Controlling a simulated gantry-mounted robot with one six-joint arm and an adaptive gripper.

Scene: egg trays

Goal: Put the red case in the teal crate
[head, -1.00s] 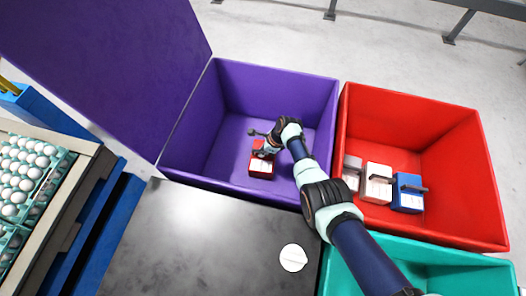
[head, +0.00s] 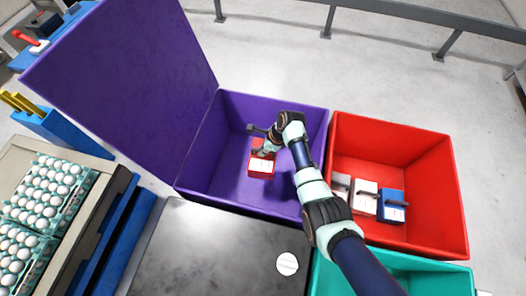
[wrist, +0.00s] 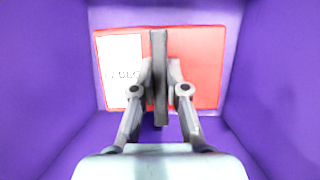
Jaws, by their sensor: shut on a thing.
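The red case (head: 262,169) sits inside the purple crate (head: 222,150), with a white label on it. In the wrist view, the case (wrist: 207,68) shows with its label at left and a grey bar handle (wrist: 158,60) across its middle. My gripper (head: 265,150) reaches down into the purple crate. In the wrist view, my gripper (wrist: 160,92) has its two fingers shut on the handle, one on each side. Whether the case touches the crate floor is unclear. The teal crate (head: 395,265) is at the bottom right, partly cut off and partly behind my arm.
A red crate (head: 440,190) right of the purple one holds two white cases (head: 365,200) and a blue case (head: 391,210). The purple lid (head: 125,90) stands open at left. A grey table (head: 200,250) with a white disc (head: 288,264) lies in front. Egg trays (head: 50,200) are at left.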

